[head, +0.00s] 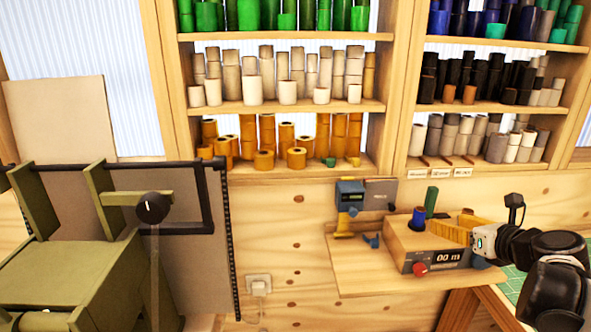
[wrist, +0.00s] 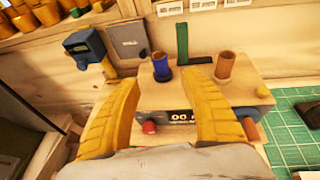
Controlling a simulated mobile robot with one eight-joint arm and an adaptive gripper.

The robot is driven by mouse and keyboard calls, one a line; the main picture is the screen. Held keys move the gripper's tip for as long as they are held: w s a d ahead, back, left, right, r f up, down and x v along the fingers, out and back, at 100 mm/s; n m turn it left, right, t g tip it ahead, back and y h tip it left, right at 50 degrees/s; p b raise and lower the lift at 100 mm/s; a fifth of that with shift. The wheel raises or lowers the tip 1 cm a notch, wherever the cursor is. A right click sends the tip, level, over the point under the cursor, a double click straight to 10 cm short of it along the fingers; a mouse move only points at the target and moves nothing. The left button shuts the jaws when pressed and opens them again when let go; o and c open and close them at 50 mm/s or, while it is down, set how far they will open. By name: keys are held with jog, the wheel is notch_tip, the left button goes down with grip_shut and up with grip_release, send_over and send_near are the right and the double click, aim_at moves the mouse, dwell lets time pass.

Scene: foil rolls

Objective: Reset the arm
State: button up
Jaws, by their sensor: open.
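My gripper (wrist: 162,100) has two yellow fingers, spread apart with nothing between them in the wrist view. In the head view my gripper (head: 440,232) is at the right, in front of and over the wooden measuring box (head: 402,245). The box has a dark display and a red knob (head: 420,269). A blue roll (head: 418,217) stands on the box, and it also shows beyond the fingers in the wrist view (wrist: 161,66). A brown roll (wrist: 225,65) stands beside it. My gripper hides part of the box.
A green upright piece (head: 431,198) stands behind the box. A blue-grey device (head: 350,196) is on the wall to its left. Shelves (head: 290,108) of rolls line the wall above. A green machine (head: 75,265) fills the left. A green cutting mat (wrist: 292,135) lies at right.

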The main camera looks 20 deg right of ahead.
jog(key=a+f+n+g+y+b, duration=0.1)
jog(key=a+f+n+g+y, duration=0.25)
jog(key=a+n, duration=1.35)
jog(key=s+a+f+n+g+h, duration=0.1)
jog(key=s+a+n, duration=0.3)
jog(key=a+n, duration=0.4)
jog(key=s+a+f+n+g+h+b, duration=0.1)
jog(key=s+a+f+n, duration=0.3)
jog(key=a+n, duration=0.4)
jog(key=s+n+g, duration=0.1)
jog(key=n, duration=0.3)
jog(key=shift+f, duration=0.3)
